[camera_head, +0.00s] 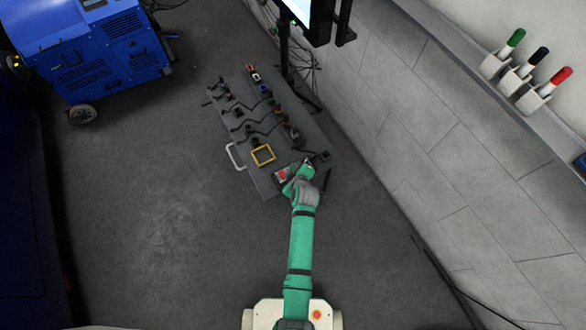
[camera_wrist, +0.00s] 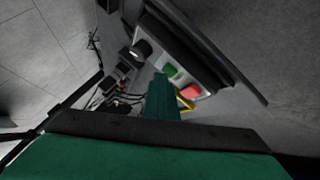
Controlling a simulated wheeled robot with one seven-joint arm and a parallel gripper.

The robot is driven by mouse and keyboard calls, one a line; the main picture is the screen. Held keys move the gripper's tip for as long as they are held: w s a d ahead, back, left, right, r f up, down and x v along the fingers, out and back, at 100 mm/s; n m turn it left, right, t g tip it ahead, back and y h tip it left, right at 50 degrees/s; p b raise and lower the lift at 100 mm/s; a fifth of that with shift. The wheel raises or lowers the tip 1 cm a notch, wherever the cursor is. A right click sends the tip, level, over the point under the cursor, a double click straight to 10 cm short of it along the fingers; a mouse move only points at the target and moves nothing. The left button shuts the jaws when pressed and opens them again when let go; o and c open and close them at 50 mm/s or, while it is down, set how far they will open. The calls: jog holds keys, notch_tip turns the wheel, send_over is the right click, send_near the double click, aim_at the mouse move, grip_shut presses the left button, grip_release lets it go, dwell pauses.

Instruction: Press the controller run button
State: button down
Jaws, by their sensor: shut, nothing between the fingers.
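The controller is a pale box with a green button (camera_wrist: 171,70) and a red button (camera_wrist: 190,91) in the wrist view. Its red part (camera_head: 282,174) shows at the near end of the grey cart in the head view, where the green button cannot be made out. My gripper (camera_head: 306,164) is over that end of the cart, just right of the red part. In the wrist view its green fingers (camera_wrist: 161,82) are shut and empty, with the tip close beside the green button. I cannot tell whether it touches. No label is readable.
The grey cart top (camera_head: 243,104) holds several cables, small devices and a yellow frame (camera_head: 263,155). A white handle (camera_head: 235,157) is on its left side. A monitor (camera_head: 305,18) stands behind. A blue machine (camera_head: 85,50) is at upper left. The floor left of the cart is clear.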

jog(key=shift+s+d+r, duration=0.1)
jog(key=shift+s+r, duration=0.05)
jog(key=shift+r, duration=0.7)
jog(key=shift+r, duration=0.1)
jog(key=shift+r, duration=2.4)
